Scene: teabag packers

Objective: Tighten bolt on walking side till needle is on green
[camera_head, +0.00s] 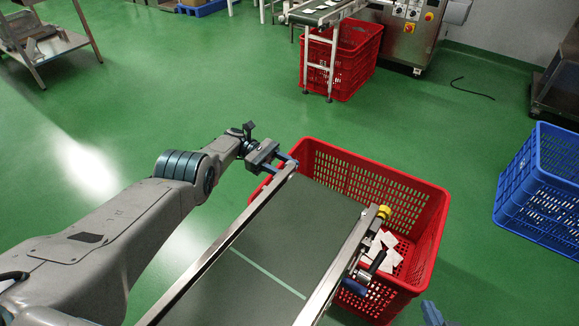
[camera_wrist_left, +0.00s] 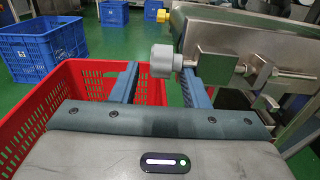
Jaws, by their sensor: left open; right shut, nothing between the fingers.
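My left gripper (camera_head: 281,165) is open at the far end of the conveyor's left rail. In the left wrist view its two blue fingers (camera_wrist_left: 160,80) are apart, with a grey round knob (camera_wrist_left: 162,61) between and just beyond their tips. The knob sits on a bolt by a metal block (camera_wrist_left: 216,66); I cannot tell whether the fingers touch it. A yellow knob (camera_head: 384,212) is at the end of the right rail and also shows in the wrist view (camera_wrist_left: 163,15). Only a tip of my right gripper (camera_head: 432,313) shows at the bottom edge, shut. No needle or green mark is readable.
The dark conveyor belt (camera_head: 290,232) ends over a red crate (camera_head: 432,228) holding white teabag packets (camera_head: 388,250). A blue crate (camera_head: 542,185) stands at right. Another red crate (camera_head: 345,62) and a machine (camera_head: 412,30) stand behind. The green floor between is clear.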

